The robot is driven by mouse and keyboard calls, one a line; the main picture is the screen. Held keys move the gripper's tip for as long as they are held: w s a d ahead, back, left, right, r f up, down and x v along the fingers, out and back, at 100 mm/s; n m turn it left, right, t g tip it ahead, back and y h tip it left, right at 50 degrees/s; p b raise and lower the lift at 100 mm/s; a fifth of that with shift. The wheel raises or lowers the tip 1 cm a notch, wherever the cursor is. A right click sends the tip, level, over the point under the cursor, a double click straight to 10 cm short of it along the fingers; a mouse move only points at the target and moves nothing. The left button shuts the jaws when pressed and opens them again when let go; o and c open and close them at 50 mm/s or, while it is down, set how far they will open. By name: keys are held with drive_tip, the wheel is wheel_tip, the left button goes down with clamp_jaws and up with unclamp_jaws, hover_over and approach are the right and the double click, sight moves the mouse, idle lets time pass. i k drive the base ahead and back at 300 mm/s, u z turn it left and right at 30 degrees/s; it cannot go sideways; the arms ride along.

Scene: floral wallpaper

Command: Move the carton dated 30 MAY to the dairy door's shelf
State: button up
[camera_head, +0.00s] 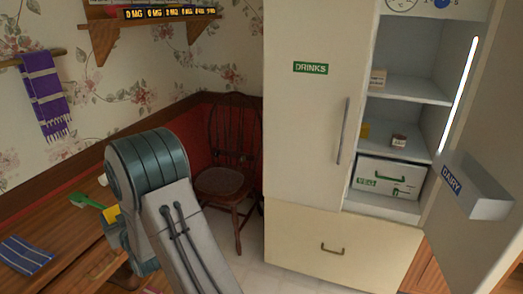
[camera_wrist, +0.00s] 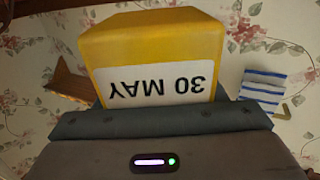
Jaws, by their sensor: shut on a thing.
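My gripper (camera_wrist: 160,120) is shut on a yellow carton (camera_wrist: 150,40) in the wrist view. The carton's white label reads 30 MAY and appears upside down. In the head view my arm hides most of the gripper; a small yellow patch shows beside it at the left, and I cannot tell whether it is this carton. The dairy door (camera_head: 492,120) of the fridge stands open at the right. Its grey shelf (camera_head: 486,204), labelled DAIRY, sticks out from the inner face, well right of my arm. The shelf's inside is hidden.
The DRINKS door (camera_head: 308,120) is shut. A wooden chair (camera_head: 232,175) stands between my arm and the fridge. A wooden counter (camera_head: 75,262) lies left.

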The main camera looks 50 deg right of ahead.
sight(466, 202)
drive_tip(key=z, duration=0.05)
drive_tip(key=i, duration=0.8)
drive_tip(key=z, duration=2.95)
drive_tip(key=i, duration=0.5)
